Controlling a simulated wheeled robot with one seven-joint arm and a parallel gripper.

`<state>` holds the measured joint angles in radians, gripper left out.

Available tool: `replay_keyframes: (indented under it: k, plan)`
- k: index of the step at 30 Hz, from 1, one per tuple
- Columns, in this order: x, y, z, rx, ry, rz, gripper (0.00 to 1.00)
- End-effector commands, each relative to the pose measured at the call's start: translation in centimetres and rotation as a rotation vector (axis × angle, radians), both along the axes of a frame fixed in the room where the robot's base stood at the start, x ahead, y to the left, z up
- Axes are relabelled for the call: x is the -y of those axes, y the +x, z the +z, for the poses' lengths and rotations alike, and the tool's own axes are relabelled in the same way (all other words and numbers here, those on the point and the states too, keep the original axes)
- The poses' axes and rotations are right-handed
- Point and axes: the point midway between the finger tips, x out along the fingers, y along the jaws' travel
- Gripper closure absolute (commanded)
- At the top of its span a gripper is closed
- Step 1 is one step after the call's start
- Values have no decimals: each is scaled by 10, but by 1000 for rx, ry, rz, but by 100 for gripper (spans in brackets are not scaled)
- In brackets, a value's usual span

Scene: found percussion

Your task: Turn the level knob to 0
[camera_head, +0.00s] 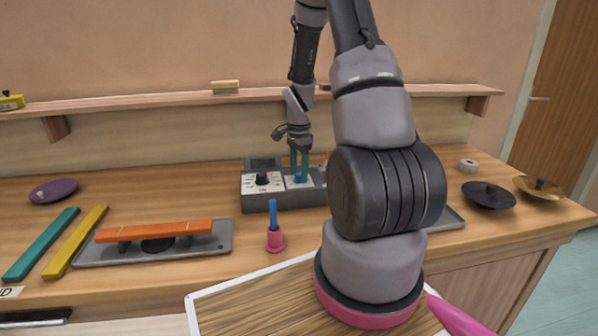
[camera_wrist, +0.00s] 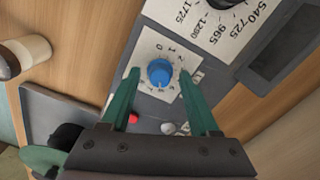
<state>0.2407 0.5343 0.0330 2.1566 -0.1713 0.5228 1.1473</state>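The level knob is a small blue round knob (camera_wrist: 160,72) on a white plate with a printed number scale; 0, 1 and 2 can be read. I cannot tell surely which number it points to. In the head view the blue knob (camera_head: 298,179) shows on the right part of a grey control box (camera_head: 284,203). My gripper (camera_head: 299,166) points down over it with teal fingers. In the wrist view my gripper (camera_wrist: 159,76) is open, one finger on each side of the knob, with a gap on both sides.
A larger black knob (camera_head: 262,179) with its own scale sits left on the same box. A red button (camera_wrist: 134,119) and a pale toggle or button (camera_wrist: 168,128) are near the blue knob.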

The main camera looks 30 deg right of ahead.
Motion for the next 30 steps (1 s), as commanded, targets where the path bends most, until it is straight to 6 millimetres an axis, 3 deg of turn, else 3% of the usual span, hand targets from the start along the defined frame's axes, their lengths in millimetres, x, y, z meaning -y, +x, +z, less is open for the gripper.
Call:
replay_keyframes:
  k: [1, 4, 5, 17, 30]
  plan:
    - [0, 0, 0, 0, 0, 0, 59]
    - [0, 0, 0, 0, 0, 0, 97]
    - [0, 0, 0, 0, 0, 0, 100]
    - [0, 0, 0, 1, 0, 58, 100]
    - [0, 0, 1, 1, -1, 401, 100]
